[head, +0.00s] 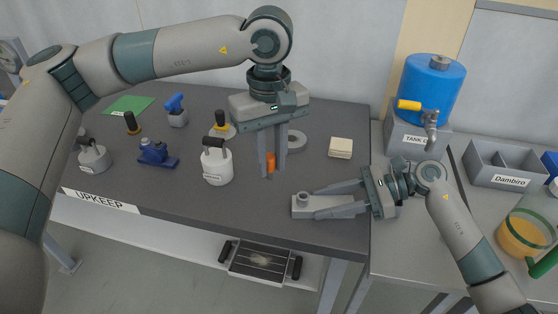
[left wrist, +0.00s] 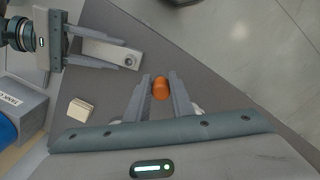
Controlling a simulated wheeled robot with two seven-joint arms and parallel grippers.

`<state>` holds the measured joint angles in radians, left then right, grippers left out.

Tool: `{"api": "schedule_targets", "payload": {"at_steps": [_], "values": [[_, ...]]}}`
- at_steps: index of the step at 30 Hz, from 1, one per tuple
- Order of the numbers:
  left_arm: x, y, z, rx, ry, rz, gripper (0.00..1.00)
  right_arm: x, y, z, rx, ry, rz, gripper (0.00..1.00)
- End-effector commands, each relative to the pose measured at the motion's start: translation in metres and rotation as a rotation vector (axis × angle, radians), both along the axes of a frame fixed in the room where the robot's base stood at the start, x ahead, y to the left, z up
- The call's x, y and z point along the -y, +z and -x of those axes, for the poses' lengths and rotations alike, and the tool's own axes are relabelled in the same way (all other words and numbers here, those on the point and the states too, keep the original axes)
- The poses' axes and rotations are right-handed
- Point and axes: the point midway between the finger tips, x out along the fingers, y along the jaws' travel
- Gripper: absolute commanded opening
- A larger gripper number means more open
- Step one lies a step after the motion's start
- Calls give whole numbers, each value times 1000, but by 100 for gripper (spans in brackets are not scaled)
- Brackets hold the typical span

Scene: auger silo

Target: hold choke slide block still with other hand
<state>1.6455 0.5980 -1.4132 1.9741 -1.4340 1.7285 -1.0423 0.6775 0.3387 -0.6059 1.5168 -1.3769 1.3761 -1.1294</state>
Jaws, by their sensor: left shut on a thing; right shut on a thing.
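The choke slide block is a flat light-grey bar (head: 300,209) with a round ring-like feature near its left end. It lies on the dark table near the front right corner and also shows in the left wrist view (left wrist: 108,53). My right gripper (head: 320,200) reaches in from the right and is shut on the block, one finger along each long side. My left gripper (head: 270,172) points down behind and left of the block. It is shut on a small orange cylinder (left wrist: 160,88), held apart from the block.
Behind stand a grey ring (head: 296,141) and a cream pad stack (head: 340,148). A white weight-like pot with a black handle (head: 217,165) is left of my left gripper. Blue tools and other handled items stand further left. A blue tank (head: 430,88) is at the back right.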

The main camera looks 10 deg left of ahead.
Motion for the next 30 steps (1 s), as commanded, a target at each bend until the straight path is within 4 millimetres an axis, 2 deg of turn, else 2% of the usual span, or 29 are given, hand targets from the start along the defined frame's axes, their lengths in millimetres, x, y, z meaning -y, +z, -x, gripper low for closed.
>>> {"api": "schedule_targets", "payload": {"at_steps": [1, 11, 12, 15, 25, 30], "values": [[-2, 1, 1, 0, 1, 0, 0, 1, -5, 0, -3, -2, 7, 7], [-5, 2, 2, -1, 0, -1, 0, 1, -4, 0, -3, -2, 7, 7], [-5, 2, 2, -1, 0, -1, 0, 1, -4, 0, -3, -2, 7, 41], [-5, 2, 2, -1, 0, -1, 0, 1, -4, 0, -3, -1, 6, 61], [-5, 2, 2, -1, 0, -1, 0, 1, -1, 0, -1, 0, 1, 61], [-5, 2, 2, -1, 0, -1, 0, 10, 3, -3, 0, -1, 2, 61]]}}
